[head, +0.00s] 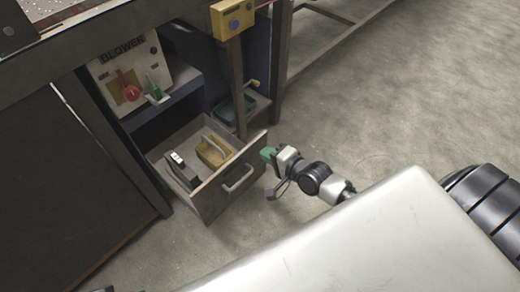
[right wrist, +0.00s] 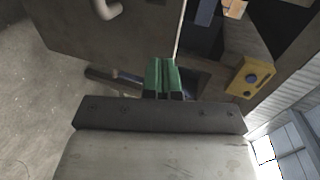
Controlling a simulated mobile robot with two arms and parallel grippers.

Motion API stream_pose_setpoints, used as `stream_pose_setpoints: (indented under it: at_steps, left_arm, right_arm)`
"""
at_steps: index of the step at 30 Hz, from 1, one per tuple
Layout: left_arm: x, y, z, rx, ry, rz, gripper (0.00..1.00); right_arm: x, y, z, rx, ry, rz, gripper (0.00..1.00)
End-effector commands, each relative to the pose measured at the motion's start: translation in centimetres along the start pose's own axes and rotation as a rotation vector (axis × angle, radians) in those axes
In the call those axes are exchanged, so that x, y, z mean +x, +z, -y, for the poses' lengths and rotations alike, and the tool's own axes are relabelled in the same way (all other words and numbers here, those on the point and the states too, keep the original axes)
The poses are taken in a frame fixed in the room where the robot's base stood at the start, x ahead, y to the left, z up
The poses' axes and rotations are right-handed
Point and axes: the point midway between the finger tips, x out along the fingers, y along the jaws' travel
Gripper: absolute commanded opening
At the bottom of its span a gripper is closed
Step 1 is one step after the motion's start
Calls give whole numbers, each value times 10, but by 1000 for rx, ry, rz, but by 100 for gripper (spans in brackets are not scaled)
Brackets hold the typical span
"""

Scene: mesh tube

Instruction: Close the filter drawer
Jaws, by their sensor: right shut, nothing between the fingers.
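The filter drawer (head: 225,186) stands pulled out under the workbench in the head view. My right gripper (head: 267,154) has green fingertips and is shut and empty. It is close to the right end of the drawer front; I cannot tell whether it touches. In the right wrist view the shut green fingers (right wrist: 160,78) are in front of the drawer panel (right wrist: 120,45), with part of the handle (right wrist: 107,8) at the top. My left gripper is not in view.
A blower panel (head: 130,75) with red and green controls sits on a shelf above the drawer. The concrete floor (head: 400,90) to the right is clear.

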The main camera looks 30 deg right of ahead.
Motion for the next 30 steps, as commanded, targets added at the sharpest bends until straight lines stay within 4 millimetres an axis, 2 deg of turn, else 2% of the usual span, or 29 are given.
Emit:
stream_pose_setpoints:
  at_steps: [1,6,23,30]
  left_arm:
    - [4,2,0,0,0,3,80]
    - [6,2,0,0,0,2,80]
    - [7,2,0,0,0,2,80]
    - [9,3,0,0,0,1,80]
  right_arm:
    - [10,0,3,1,-6,-1,0]
    - [26,0,9,-1,-3,-1,0]
    - [32,0,12,-1,-2,-1,0]
    - [50,0,18,1,-5,-1,0]
